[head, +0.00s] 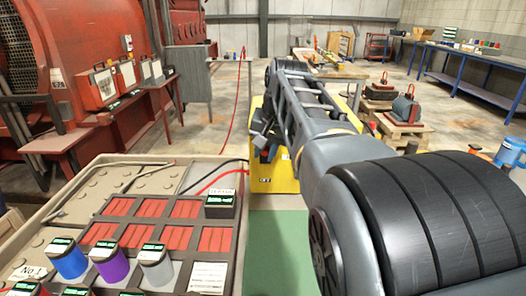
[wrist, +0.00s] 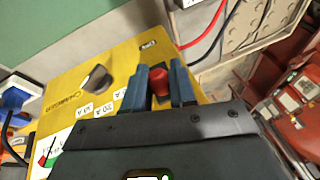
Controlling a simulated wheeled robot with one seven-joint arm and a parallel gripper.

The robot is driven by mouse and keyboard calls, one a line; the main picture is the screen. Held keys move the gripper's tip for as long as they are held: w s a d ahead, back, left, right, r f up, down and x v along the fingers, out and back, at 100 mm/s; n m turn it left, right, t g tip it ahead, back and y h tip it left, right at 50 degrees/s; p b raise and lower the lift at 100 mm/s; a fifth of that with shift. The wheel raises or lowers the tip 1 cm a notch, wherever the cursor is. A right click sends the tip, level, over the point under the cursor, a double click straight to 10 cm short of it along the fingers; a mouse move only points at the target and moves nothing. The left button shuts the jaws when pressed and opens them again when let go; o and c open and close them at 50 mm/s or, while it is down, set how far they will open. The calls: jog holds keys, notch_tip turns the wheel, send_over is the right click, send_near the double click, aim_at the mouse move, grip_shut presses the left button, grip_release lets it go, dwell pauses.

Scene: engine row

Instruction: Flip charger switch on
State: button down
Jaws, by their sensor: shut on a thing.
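The yellow charger (head: 286,180) stands beyond the grey tray in the head view. Its face fills the middle of the wrist view (wrist: 120,68). A red switch (wrist: 159,82) sits on that face, between the two blue fingers of my gripper (wrist: 160,78). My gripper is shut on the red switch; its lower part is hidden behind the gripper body. In the head view my gripper (head: 267,150) is at the charger's top left, and the switch cannot be made out. A dark and silver knob (wrist: 96,79) and small white amp labels (wrist: 103,108) are beside it.
A battery tray (head: 90,180) with red cells and coloured cylinders is in front at left. Red (head: 208,181) and black cables run from it toward the charger. Red machinery (head: 100,80) stands at left, a pallet (head: 402,132) and blue bench (head: 470,80) at right.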

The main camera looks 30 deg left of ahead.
dwell(0.3)
jog(key=c, duration=1)
grip_release()
jog(key=shift+o, duration=0.2)
jog(key=v, duration=0.7)
jog(key=shift+r, duration=0.3)
jog(key=shift+d, duration=0.1)
